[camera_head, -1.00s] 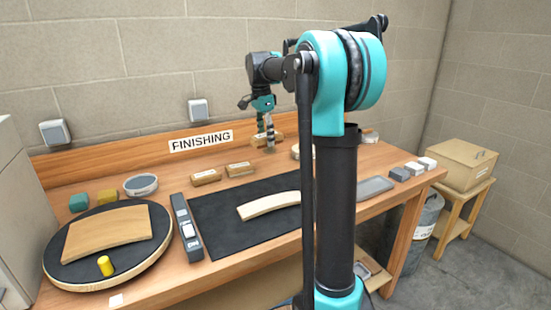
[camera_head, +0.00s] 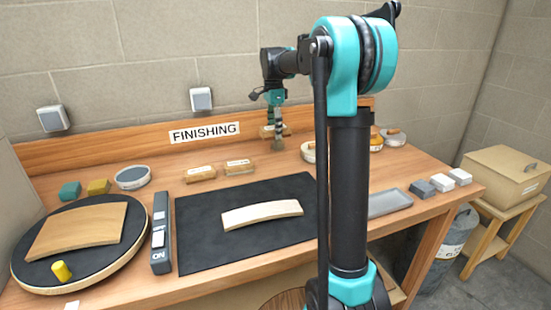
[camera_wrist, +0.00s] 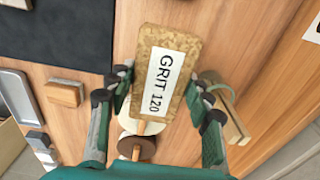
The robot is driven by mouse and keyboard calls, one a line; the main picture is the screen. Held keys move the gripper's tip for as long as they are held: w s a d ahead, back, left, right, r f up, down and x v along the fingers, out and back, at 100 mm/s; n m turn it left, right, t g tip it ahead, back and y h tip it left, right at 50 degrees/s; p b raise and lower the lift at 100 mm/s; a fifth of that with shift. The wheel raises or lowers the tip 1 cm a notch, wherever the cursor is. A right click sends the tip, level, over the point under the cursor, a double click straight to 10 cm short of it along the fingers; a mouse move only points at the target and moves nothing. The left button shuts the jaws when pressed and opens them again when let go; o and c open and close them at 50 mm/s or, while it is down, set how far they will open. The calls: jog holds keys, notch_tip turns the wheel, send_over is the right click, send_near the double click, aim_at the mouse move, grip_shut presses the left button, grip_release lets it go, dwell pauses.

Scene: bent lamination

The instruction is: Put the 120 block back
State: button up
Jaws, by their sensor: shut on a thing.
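The 120 block (camera_wrist: 160,70) is a cork-coloured block with a white label reading GRIT 120. In the wrist view my gripper (camera_wrist: 158,95) is shut on it, with one finger at each long side. In the head view my gripper (camera_head: 277,143) is over the back of the bench, near the back board, with the block (camera_head: 268,132) between its fingers. Its gap above the bench cannot be told. Two similar labelled blocks, the left one (camera_head: 200,174) and the right one (camera_head: 239,167), lie on the bench behind the black mat.
A pale curved piece (camera_head: 262,214) lies on the black mat (camera_head: 200,240). Round containers (camera_head: 393,138) stand at the back right, partly hidden by my arm. A grey tray (camera_head: 390,202) and small blocks (camera_head: 441,182) are at the right. A round turntable (camera_head: 25,275) fills the left.

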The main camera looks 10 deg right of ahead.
aim_at(275, 164)
notch_tip(275, 164, down, 12)
jog(key=shift+f, duration=0.1)
dwell(0.4)
jog(key=o, duration=1.2)
jog(key=shift+f, duration=0.1)
jog(key=r, duration=1.2)
jog(key=shift+s+a+r, duration=0.1)
jog(key=shift+a+r, duration=0.05)
jog(key=shift+a, duration=0.1)
